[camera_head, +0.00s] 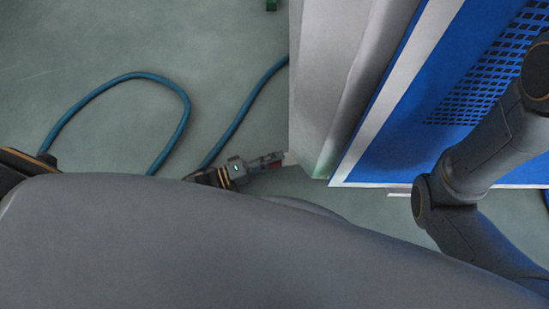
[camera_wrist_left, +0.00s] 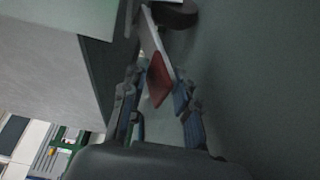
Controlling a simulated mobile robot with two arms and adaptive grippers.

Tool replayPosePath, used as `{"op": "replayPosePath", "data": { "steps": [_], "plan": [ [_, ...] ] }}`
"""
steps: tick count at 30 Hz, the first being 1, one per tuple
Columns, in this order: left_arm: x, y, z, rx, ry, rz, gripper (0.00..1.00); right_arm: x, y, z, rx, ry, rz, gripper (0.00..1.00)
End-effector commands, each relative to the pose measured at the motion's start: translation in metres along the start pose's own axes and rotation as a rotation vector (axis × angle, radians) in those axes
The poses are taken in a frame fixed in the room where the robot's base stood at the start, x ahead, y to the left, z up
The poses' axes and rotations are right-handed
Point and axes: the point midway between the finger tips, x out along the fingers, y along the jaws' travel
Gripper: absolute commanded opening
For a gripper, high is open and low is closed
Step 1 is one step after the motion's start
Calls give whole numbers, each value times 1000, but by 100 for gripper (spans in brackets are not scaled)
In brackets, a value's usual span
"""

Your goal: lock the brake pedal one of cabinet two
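The red brake pedal (camera_wrist_left: 159,80) shows in the left wrist view on the end of a pale flat bar, beside the cabinet's base. My left gripper (camera_wrist_left: 158,90) has one finger on each side of it. The fingers stand apart with narrow gaps; I cannot tell if either touches it.
The cabinet's blue panel (camera_head: 400,140) has a perforated grille. A blue hose (camera_head: 150,76) loops over the green-grey floor (camera_head: 220,35) left of the cabinet. My grey body covers the lower part of the head view. The floor left of the cabinet is otherwise mostly clear.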

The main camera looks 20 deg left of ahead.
Motion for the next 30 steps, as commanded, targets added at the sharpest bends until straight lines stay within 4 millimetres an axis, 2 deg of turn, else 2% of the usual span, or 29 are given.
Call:
{"op": "replayPosePath", "data": {
  "steps": [5,12,18,22,30],
  "plan": [
    [-21,-1,0,0,0,-3,29,0,0,0,0,0,-1,40],
    [-73,-1,0,0,-1,-5,29,0,0,0,0,1,-2,40],
    [-106,-1,0,1,-1,-4,29,0,0,-1,0,2,-2,40],
    [-116,-1,0,0,0,-2,29,0,0,-1,0,2,-2,40],
    [-119,0,0,0,0,-1,29,0,0,-1,0,2,-2,40]
  ]
}}
